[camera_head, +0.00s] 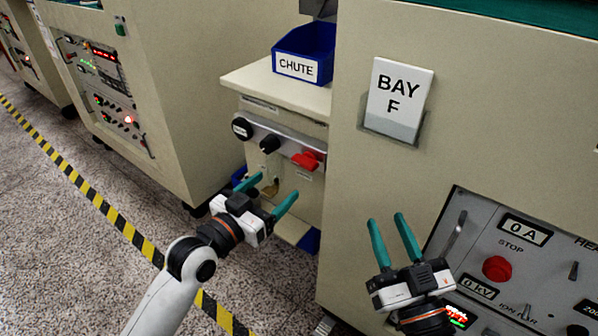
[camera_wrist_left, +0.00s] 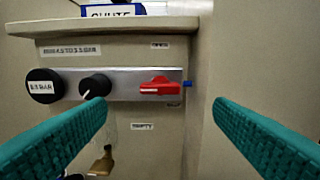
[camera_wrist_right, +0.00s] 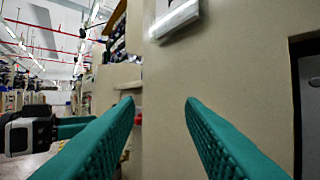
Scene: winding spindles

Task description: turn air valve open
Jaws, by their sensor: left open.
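The red valve handle (camera_head: 306,159) sits on a grey panel strip on the front of the small beige cabinet below the chute bin. In the left wrist view the red handle (camera_wrist_left: 160,88) lies roughly level, with a blue tip at its right. My left gripper (camera_head: 273,188) is open and empty in front of the cabinet, apart from the handle, which appears between its fingers in the left wrist view. My right gripper (camera_head: 386,219) is open and empty in front of the bay F machine, right of the cabinet.
A black knob (camera_wrist_left: 95,85) and a round black button (camera_wrist_left: 44,86) are left of the handle. A brass padlock (camera_wrist_left: 102,161) hangs below. The blue chute bin (camera_head: 304,54) stands on the cabinet top. The bay F machine wall (camera_head: 350,190) closes off the right side.

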